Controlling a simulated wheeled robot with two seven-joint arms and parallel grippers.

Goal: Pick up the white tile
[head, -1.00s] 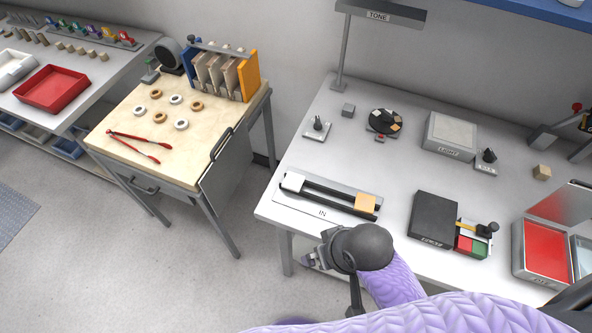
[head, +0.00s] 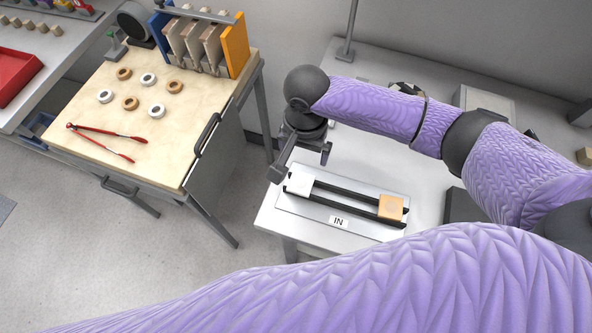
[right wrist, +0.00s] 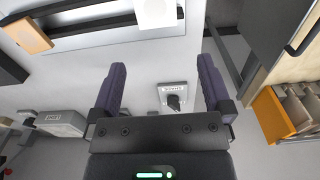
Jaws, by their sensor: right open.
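The white tile (head: 298,183) lies at the left end of the dark two-rail holder (head: 345,202) labelled IN, on the right-hand table. An orange-tan tile (head: 391,207) sits at the holder's right end. My right gripper (head: 304,161) is open and empty, with its fingers above and just behind the white tile. In the right wrist view, the white tile (right wrist: 158,12) shows at the top edge, beyond and between the open fingertips (right wrist: 161,68), and is partly cut off. My left gripper is not in view.
A wooden-topped table (head: 160,115) to the left bears several rings, red tongs (head: 105,140) and a rack of upright plates (head: 205,45). A floor gap separates the tables. In the right wrist view, a small device with a dark knob (right wrist: 173,100) stands between the fingers.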

